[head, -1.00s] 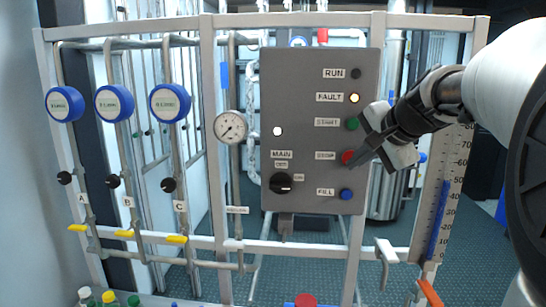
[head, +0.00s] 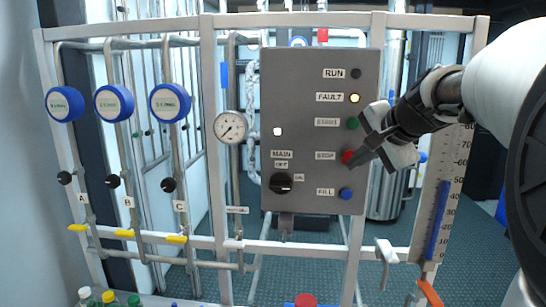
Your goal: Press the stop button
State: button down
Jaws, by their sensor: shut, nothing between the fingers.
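The red stop button (head: 348,157) sits on the right side of the grey control panel (head: 300,110), beside the label STOP. My gripper (head: 362,160) comes in from the right, with its shut fingertips at the button's right edge and partly over it. I cannot tell whether they touch the button or hang in front of it. The green start button (head: 352,123) is just above, near the upper part of my gripper. The blue fill button (head: 346,194) is below.
A black main switch (head: 281,184) is at the panel's lower left. A pressure gauge (head: 231,127) and blue round meters (head: 170,103) stand left. A white lever (head: 385,254) hangs below right.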

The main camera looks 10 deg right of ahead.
jog(key=shift+w, duration=0.15)
jog(key=shift+w+d, duration=0.15)
jog(key=shift+w, duration=0.15)
jog(key=shift+w+d, duration=0.15)
jog(key=shift+w, duration=0.35)
dwell(0.7)
jog(key=shift+s, duration=0.15)
jog(key=shift+s+a, duration=0.25)
jog(key=shift+s, duration=0.5)
jog(key=shift+s, duration=0.1)
jog(key=s, duration=0.2)
jog(key=s+a, duration=0.1)
jog(key=s, duration=0.1)
jog(key=shift+s+a+b, duration=0.2)
jog(key=shift+s+b, duration=0.1)
jog(key=shift+b, duration=0.1)
dwell(0.4)
